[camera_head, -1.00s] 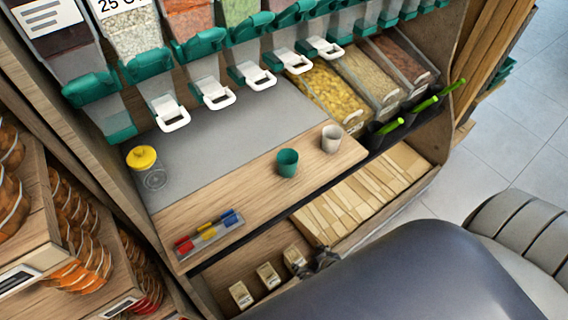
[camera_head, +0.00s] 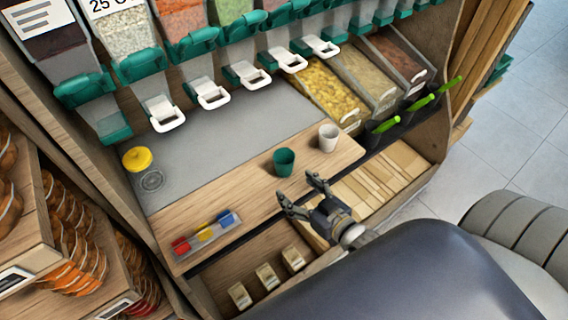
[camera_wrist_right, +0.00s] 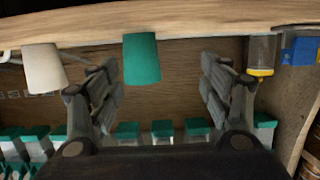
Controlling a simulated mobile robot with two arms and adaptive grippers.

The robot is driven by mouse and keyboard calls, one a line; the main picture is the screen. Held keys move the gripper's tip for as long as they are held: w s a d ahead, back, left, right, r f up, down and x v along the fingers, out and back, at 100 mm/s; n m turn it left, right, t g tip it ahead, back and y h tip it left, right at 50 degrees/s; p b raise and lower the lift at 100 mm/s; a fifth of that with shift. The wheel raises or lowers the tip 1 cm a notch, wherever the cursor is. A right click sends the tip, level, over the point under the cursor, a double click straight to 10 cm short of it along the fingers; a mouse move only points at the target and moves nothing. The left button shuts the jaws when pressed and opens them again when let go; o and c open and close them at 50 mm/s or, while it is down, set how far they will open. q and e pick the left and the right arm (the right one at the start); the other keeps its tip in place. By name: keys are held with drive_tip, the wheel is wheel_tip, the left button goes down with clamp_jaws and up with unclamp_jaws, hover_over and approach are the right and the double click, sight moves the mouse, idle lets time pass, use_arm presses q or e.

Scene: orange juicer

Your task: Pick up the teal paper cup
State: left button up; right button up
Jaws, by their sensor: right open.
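The teal paper cup (camera_head: 284,161) stands upright near the front edge of the wooden counter in the head view. In the right wrist view the teal cup (camera_wrist_right: 142,59) shows between the two fingers, farther out than the fingertips. My right gripper (camera_head: 299,194) is open and empty, just in front of the counter edge and below the cup in the picture, apart from it. Its two fingers also show wide apart in the right wrist view (camera_wrist_right: 160,80). My left gripper is not in view.
A white cup (camera_head: 328,138) stands close to the right of the teal cup. A tray with red, yellow and blue items (camera_head: 205,236) and a yellow-lidded jar (camera_head: 138,160) are to the left. Dispensers with white spouts (camera_head: 250,76) stand behind; the grey counter middle is clear.

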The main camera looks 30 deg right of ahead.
sight(284, 157)
drive_tip(key=w+t, duration=0.1)
drive_tip(key=w+d+r+t, duration=0.1)
drive_tip(key=w, duration=0.1)
drive_tip(key=w+d+r, duration=0.1)
drive_tip(key=w, duration=0.1)
drive_tip(key=shift+r+t, duration=0.2)
drive_tip(key=shift+t, duration=0.2)
drive_tip(key=shift+w+a+f+p, duration=0.1)
drive_tip(key=shift+w+f+p, duration=0.05)
drive_tip(key=shift+w, duration=0.75)
drive_tip(key=shift+w+a+f+p, duration=0.1)
drive_tip(key=shift+w+a+f, duration=0.1)
drive_tip(key=shift+w, duration=0.7)
drive_tip(key=shift+w+a+f+p, duration=0.1)
drive_tip(key=shift+w+f+p, duration=0.05)
drive_tip(key=shift+w, duration=0.75)
drive_tip(key=shift+c, duration=0.6)
drive_tip(key=c, duration=0.7)
